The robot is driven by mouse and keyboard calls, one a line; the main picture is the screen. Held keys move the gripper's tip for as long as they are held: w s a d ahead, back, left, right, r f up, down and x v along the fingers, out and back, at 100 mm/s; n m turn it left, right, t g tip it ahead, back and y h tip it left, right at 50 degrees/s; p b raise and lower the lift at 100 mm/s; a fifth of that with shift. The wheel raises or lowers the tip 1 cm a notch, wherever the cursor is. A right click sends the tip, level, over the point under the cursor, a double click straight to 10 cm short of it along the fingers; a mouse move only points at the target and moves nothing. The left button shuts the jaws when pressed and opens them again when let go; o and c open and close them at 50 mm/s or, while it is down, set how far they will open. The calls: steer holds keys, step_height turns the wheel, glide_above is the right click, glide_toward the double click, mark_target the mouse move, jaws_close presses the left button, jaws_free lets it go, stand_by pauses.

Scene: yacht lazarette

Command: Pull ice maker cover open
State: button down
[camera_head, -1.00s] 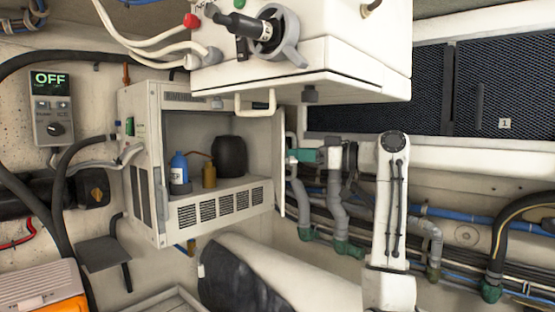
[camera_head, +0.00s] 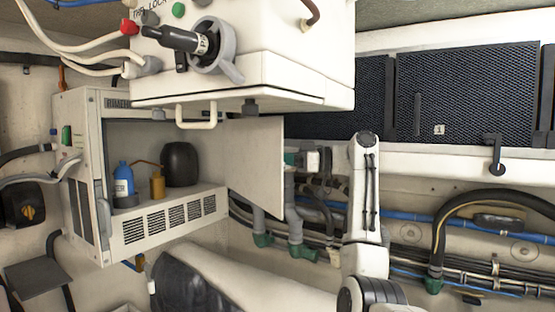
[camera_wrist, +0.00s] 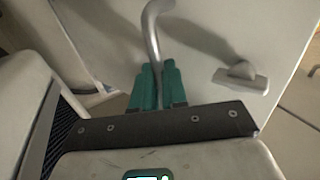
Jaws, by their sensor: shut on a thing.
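The ice maker (camera_head: 165,228) is a pale box on the left wall with its front open. Its white cover (camera_head: 257,165) is swung out on the right side of the box. In the wrist view the cover's face (camera_wrist: 215,25) fills the upper part, with a curved grey handle (camera_wrist: 153,35) and a small latch (camera_wrist: 241,79). My gripper (camera_wrist: 157,72) has its teal fingers closed around the lower part of the handle. In the head view my gripper (camera_head: 298,159) shows just past the cover's outer edge, and the handle is hidden behind the cover.
A blue bottle (camera_head: 123,180), an amber bottle (camera_head: 158,186) and a dark round container (camera_head: 180,164) stand inside the ice maker. A white overhead unit (camera_head: 290,75) with a handle hangs close above. Pipes and hoses (camera_head: 293,225) run along the wall behind my arm.

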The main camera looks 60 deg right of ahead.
steer(key=shift+w+a+f, duration=0.15)
steer(key=shift+w+f, duration=0.1)
steer(key=shift+w, duration=0.1)
steer(key=c, duration=1.3)
jaws_free()
steer(key=shift+w+f, duration=0.15)
steer(key=shift+w, duration=0.1)
steer(key=shift+c, duration=0.2)
steer(key=shift+o, duration=0.9)
steer(key=shift+s, duration=0.1)
steer(key=shift+s+d, duration=0.15)
steer(key=shift+d, duration=0.05)
steer(key=shift+a, duration=0.1)
